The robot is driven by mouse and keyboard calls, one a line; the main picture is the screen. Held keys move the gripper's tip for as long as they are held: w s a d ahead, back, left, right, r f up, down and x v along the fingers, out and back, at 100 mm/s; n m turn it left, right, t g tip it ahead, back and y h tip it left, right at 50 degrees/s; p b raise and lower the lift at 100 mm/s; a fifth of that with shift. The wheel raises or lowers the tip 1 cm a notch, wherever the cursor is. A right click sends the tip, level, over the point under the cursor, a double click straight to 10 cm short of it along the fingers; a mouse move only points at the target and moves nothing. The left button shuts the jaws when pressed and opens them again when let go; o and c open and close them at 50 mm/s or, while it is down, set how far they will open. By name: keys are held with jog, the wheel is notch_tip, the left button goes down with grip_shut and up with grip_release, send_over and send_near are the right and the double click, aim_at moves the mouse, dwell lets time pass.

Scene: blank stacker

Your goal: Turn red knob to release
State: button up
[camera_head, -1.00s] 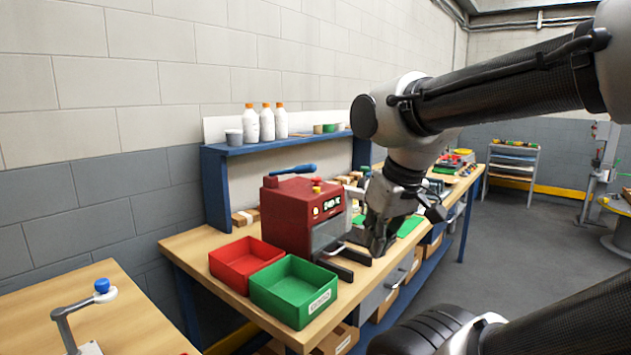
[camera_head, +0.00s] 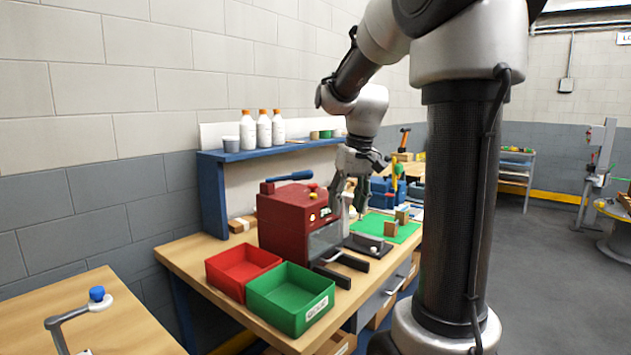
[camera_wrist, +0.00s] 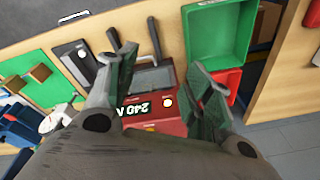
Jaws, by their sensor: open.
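The red machine (camera_head: 293,222) stands on the workbench and has a blue-handled lever on top. In the wrist view the machine's red front (camera_wrist: 168,118) shows upside down, with a display and a round light button, between and beyond my fingers. My gripper (camera_head: 346,200) is open and empty, pointing down just right of the machine's front. It also shows in the wrist view (camera_wrist: 155,95), its two fingers spread wide.
A red bin (camera_head: 242,268) and a green bin (camera_head: 290,300) stand left of the machine. Two dark fork arms (camera_head: 345,272) stick out from its front. A green mat (camera_head: 375,228) with small wooden blocks lies to the right. White bottles (camera_head: 263,130) stand on the blue shelf behind.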

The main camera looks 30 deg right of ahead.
aim_at(314, 184)
jog(key=w+d+r+n, duration=0.1)
jog(key=w+d, duration=0.1)
jog(key=w, duration=0.3)
jog(key=w+d+r+n+y, duration=0.1)
jog(key=w+d+n, duration=0.1)
jog(key=w, duration=0.4)
jog(key=w+d+r+n, duration=0.1)
jog(key=w+d+n, duration=0.1)
jog(key=w, duration=0.4)
jog(key=shift+d+t+y, duration=0.15)
jog(key=shift+t+y, duration=0.15)
jog(key=shift+t, duration=0.1)
notch_tip(314, 184, up, 5)
jog(key=w+a+n, duration=0.1)
jog(key=w+n, duration=0.1)
jog(key=n, duration=0.2)
jog(key=shift+n+t+y, duration=0.3)
jog(key=shift+n+y, duration=0.1)
jog(key=shift+n, duration=0.3)
jog(key=x, duration=0.8)
jog(key=shift+s+a, duration=0.25)
jog(key=shift+s, duration=0.1)
jog(key=c, duration=1)
